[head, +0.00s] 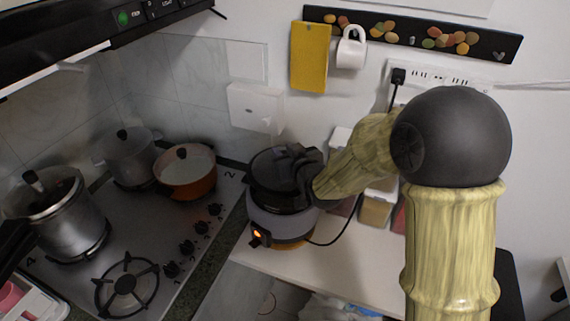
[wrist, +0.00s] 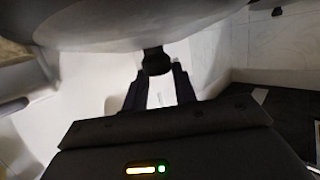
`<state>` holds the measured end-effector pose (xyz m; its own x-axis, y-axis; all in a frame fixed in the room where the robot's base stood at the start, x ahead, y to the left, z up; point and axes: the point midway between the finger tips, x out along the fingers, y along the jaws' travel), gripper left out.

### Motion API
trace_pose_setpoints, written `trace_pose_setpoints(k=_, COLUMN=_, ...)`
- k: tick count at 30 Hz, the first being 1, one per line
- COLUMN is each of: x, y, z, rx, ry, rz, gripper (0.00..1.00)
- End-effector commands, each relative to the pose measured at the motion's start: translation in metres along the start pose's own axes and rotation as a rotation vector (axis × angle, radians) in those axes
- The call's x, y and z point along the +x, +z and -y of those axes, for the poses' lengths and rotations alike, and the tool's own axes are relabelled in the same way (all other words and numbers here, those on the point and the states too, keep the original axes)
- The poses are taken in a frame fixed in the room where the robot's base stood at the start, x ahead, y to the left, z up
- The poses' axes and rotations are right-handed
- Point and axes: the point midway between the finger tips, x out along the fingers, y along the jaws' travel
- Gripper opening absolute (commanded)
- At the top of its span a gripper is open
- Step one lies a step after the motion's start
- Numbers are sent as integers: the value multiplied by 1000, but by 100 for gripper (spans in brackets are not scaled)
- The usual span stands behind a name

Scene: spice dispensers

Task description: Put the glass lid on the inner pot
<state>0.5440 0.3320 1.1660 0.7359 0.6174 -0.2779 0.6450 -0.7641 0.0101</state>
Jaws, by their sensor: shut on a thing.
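My gripper (head: 304,170) is at the electric cooker, above its top right side, shut on the knob of the glass lid (head: 272,163). In the wrist view my gripper (wrist: 158,76) has its two dark fingers on either side of the black knob, and the underside-grey curve of the glass lid (wrist: 150,22) fills the top. The lid lies over the top of the grey cooker (head: 282,225), whose orange light is lit. The inner pot is hidden by the lid and gripper. I cannot tell whether the lid touches the rim.
A stove with an orange pot (head: 186,180), a steel pot (head: 128,165) and a pressure pot (head: 62,220) is at the left. Spice containers (head: 376,210) stand behind my forearm. A black cord (head: 345,225) crosses the pale counter (head: 335,265). A white box (head: 256,108) is on the wall.

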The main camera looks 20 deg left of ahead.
Motion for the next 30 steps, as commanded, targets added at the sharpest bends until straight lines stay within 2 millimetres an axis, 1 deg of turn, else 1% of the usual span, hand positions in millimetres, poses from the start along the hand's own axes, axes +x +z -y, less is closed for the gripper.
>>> trace_pose_setpoints(k=2, x=1, y=1, z=1, rx=0, ry=-1, rz=-1, gripper=0)
trace_pose_setpoints(k=4, x=2, y=7, z=1, rx=0, ry=-2, rz=1, gripper=0)
trace_pose_setpoints(k=9, x=9, y=30, z=2, rx=0, ry=-3, rz=4, gripper=0)
trace_pose_setpoints(k=12, x=11, y=39, z=2, rx=0, ry=-2, rz=3, gripper=0)
trace_pose_setpoints(k=19, x=11, y=45, z=2, rx=0, ry=-3, rz=13, gripper=0)
trace_pose_setpoints(k=20, x=11, y=47, z=2, rx=0, ry=-3, rz=16, gripper=32)
trace_pose_setpoints(k=22, x=11, y=46, z=2, rx=0, ry=-3, rz=15, gripper=45)
trace_pose_setpoints(k=23, x=11, y=46, z=2, rx=0, ry=-3, rz=13, gripper=49)
trace_pose_setpoints(k=30, x=11, y=42, z=2, rx=-1, ry=-2, rz=5, gripper=49)
